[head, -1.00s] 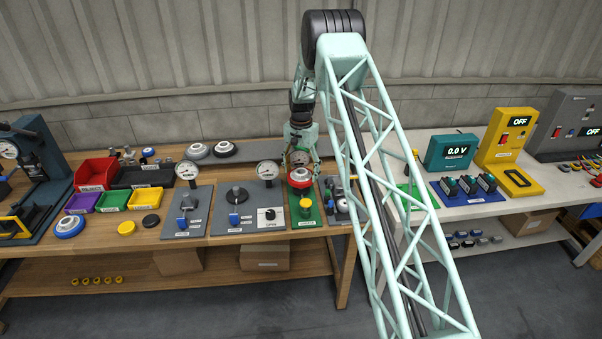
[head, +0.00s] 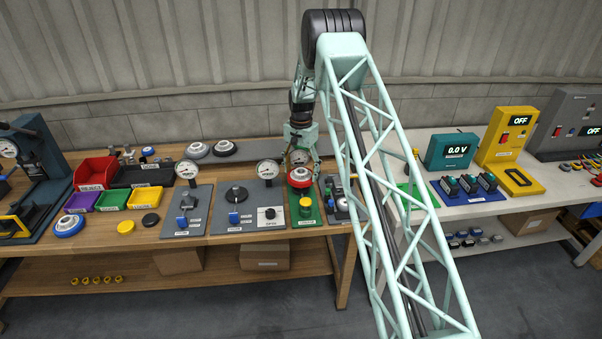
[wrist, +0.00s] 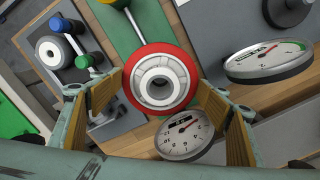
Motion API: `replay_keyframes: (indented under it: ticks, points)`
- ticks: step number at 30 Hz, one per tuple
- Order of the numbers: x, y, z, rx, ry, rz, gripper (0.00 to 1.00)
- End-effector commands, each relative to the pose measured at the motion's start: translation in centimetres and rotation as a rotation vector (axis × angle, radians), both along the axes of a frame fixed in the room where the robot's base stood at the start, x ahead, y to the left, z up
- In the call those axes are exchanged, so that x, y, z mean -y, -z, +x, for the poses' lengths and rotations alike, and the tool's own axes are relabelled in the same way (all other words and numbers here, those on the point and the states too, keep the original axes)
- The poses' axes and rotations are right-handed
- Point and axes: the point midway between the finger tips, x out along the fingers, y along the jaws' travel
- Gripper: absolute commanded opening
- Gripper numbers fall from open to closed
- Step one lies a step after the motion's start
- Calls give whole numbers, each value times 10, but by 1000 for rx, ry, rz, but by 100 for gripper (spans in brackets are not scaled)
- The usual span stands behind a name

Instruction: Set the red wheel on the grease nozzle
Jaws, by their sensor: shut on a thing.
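The red wheel (head: 300,178), a red ring with a pale hub, is above the far part of the green board (head: 305,218). It also shows in the wrist view (wrist: 180,64), between the tan-lined fingers of my gripper (wrist: 161,88). My gripper is shut on the wheel by its rim. The wheel's open hub faces the wrist camera. I cannot make out the grease nozzle; the wheel and my gripper hide part of the green board. Whether the wheel touches anything below it I cannot tell.
A round gauge (wrist: 185,135) stands close beside the wheel. A yellow knob (head: 306,203) is on the near part of the green board. To the left is a grey panel with a gauge (head: 267,169) and black knob. To the right are small fittings (head: 340,205) on a grey plate.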

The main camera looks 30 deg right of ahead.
Motion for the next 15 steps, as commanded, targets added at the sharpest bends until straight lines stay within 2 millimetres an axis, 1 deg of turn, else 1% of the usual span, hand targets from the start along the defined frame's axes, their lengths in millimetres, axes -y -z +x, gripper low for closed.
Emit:
replay_keyframes:
  ticks: [15]
  points:
    - [0,5,0,1,0,-1,53]
